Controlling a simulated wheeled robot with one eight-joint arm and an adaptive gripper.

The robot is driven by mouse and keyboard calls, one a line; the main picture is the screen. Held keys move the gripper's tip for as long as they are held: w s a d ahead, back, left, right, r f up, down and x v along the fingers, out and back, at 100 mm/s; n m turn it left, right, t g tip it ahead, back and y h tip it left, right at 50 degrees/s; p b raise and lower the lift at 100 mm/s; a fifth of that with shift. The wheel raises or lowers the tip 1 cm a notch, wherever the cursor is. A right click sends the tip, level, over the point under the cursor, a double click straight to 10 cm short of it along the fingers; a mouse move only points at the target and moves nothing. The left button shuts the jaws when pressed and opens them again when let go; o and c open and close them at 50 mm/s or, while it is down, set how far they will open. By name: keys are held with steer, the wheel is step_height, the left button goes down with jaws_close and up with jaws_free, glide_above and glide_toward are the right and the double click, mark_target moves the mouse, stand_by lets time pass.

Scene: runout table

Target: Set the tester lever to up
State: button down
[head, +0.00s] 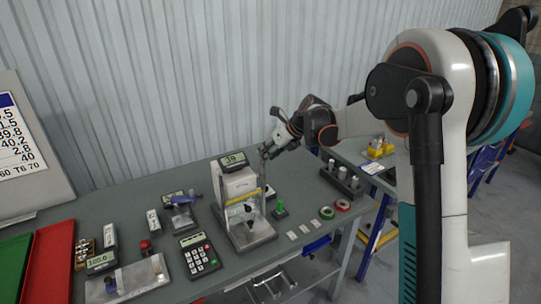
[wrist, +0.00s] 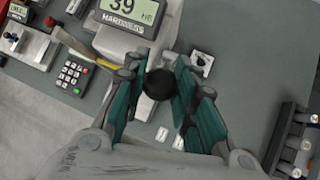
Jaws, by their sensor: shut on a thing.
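The hardness tester (head: 238,184) stands upright on the grey bench, with a display reading 39. Its display (wrist: 128,12) also shows at the top of the wrist view. A round black knob (wrist: 158,84), seemingly the end of the tester lever, sits between my finger pads. My gripper (wrist: 160,92) is shut on this knob. In the head view my gripper (head: 265,152) is at the upper right side of the tester, level with its display. The lever's shaft is mostly hidden, and I cannot tell its angle.
A keypad device (head: 200,256) stands left of the tester. A small green-topped item (head: 280,208), a green ring (head: 327,212) and a red ring (head: 343,204) lie to its right. A dark rack with metal cylinders (head: 340,178) stands farther right. Red (head: 48,262) and green trays are at far left.

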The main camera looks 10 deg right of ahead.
steer(key=shift+w+r, duration=0.15)
steer(key=c, duration=1.3)
jaws_free()
steer(key=v, duration=1.2)
